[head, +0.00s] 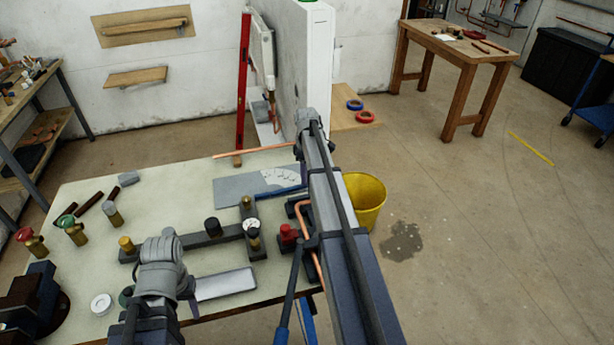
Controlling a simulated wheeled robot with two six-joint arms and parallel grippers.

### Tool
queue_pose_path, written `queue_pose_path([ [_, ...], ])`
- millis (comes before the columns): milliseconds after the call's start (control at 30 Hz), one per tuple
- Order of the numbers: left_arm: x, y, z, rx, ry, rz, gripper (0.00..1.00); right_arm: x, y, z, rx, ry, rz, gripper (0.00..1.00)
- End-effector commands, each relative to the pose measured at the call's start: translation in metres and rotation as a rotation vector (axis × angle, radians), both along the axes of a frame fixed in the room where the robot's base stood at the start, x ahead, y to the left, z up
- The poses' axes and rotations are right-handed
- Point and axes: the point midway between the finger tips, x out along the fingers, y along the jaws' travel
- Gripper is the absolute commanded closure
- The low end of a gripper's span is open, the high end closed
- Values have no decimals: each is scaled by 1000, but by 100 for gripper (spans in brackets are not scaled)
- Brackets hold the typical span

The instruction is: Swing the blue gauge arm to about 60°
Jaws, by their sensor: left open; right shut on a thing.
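The blue gauge arm (284,192) lies low along the near edge of a white fan-shaped scale (280,177) on a grey plate (232,190). Its left end is by a brass-coloured post (247,208). Its right end runs out of sight behind my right arm, and the scale's figures are too small to read. My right arm crosses the bench's right side and hides its own gripper, so I cannot see what it holds. My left gripper (178,284) is over the near left of the bench, apart from the blue arm; it is open, its fingers mostly hidden by its wrist.
Black blocks with knobs and a small round gauge (252,226) stand before the scale. A red knob (289,233) and copper pipe (311,240) are close to my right arm. Brass valves (75,231) stand at left. A yellow bucket (364,198) is on the floor at right.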

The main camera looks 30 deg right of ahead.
Motion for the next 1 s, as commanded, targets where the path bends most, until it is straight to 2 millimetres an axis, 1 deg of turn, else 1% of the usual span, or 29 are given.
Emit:
queue_pose_path([
  [200,0,0,0,0,0,0,50,24,-3,0,0,0,166,100],
  [467,0,0,0,0,0,0,50,54,-1,0,0,0,412,100],
  [700,0,0,0,0,0,0,50,78,7,0,0,0,630,100],
  [1000,0,0,0,0,0,0,50,99,20,0,0,0,837,100],
])
